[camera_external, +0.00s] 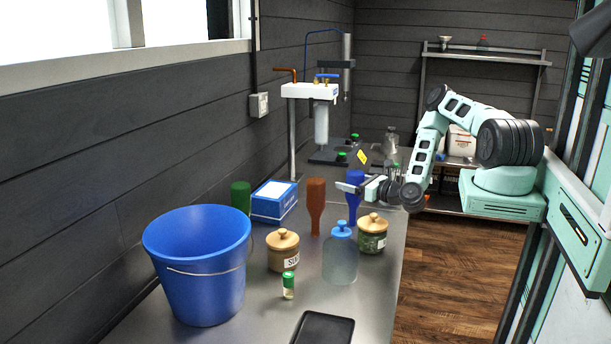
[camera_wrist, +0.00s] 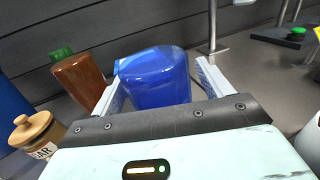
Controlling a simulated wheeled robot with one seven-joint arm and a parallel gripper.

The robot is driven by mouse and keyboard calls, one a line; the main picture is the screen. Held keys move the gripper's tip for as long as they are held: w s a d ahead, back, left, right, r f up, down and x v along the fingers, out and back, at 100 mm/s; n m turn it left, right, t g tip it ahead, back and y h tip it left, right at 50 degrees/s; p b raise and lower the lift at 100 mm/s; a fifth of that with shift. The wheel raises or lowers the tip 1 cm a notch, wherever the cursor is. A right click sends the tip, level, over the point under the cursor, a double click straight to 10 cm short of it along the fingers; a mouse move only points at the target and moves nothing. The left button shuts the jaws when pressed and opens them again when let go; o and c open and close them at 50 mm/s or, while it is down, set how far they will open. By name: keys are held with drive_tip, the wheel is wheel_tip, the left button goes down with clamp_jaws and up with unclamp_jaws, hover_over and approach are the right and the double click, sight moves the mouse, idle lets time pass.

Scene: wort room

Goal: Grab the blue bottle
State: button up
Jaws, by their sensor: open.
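In the wrist view the blue bottle (camera_wrist: 155,82) fills the space between the two pale fingers of my gripper (camera_wrist: 160,85). The fingers are apart, one on each side of it. The left finger looks very close to the bottle; I cannot tell whether it touches. A gap shows toward the right finger.
A brown bottle (camera_external: 316,207) stands just left of the blue one. Two wooden-lidded jars (camera_external: 284,255), (camera_external: 372,238), a blue-capped clear bottle (camera_external: 340,260), a blue bucket (camera_external: 198,270) and a blue box (camera_external: 273,203) crowd the counter (camera_external: 257,318). A dark tablet lies in front (camera_external: 323,329).

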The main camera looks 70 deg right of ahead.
drive_tip(key=shift+w+d, duration=0.1)
drive_tip(key=shift+w, duration=0.2)
drive_tip(key=c, duration=1.2)
